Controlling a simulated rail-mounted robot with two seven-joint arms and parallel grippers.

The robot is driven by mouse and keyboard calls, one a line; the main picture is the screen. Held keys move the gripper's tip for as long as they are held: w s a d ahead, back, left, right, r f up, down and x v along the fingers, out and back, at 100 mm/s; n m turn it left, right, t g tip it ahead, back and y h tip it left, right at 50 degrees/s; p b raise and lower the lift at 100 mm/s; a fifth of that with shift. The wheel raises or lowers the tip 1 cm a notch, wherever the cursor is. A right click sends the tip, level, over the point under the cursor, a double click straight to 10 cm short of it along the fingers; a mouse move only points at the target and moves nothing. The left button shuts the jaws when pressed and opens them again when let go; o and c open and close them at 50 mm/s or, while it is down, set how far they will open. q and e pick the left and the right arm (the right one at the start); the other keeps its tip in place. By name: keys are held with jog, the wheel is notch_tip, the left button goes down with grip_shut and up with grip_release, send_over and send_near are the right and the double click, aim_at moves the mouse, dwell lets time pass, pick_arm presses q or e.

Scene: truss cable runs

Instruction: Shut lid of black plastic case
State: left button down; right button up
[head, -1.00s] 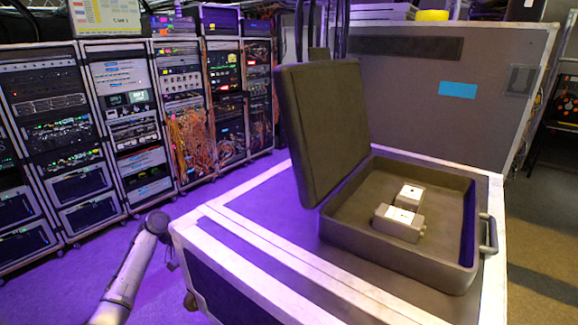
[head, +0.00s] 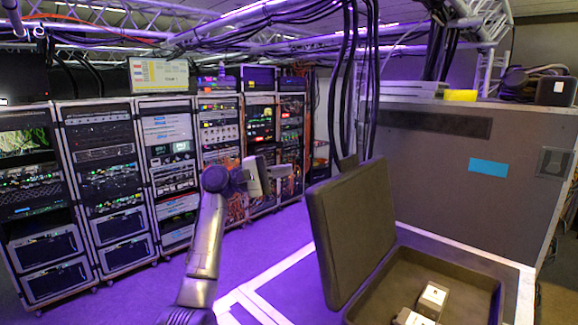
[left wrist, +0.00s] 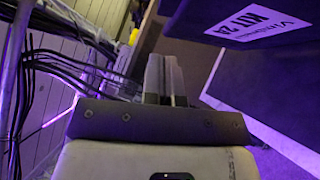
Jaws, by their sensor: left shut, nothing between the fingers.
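The black plastic case (head: 470,264) sits on a large flight case, its near part cut off by the bottom edge of the head view. Its lid (head: 352,235) stands open and upright on the left side. In the left wrist view a dark panel with a white "KIT 2A" label, which looks like the lid (left wrist: 190,18), is at the upper right. My left gripper (head: 286,171) is shut and empty, left of the lid and apart from it. Its fingers (left wrist: 164,62) point forward in the left wrist view. My right gripper is not in view.
Two small light boxes (head: 432,298) lie inside the case. The flight case top (head: 262,290) is free left of the lid. A tall grey case (head: 440,185) stands behind. Black cables (head: 350,90) hang behind the lid. Equipment racks (head: 95,190) line the left.

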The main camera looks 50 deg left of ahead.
pick_arm(q)
jog(key=w+d+r+p, duration=0.2)
jog(key=w+d+p, duration=0.2)
jog(key=w+d, duration=0.2)
jog(key=shift+d, duration=1.25)
jog(key=shift+s+r, duration=0.1)
jog(key=shift+r, duration=0.1)
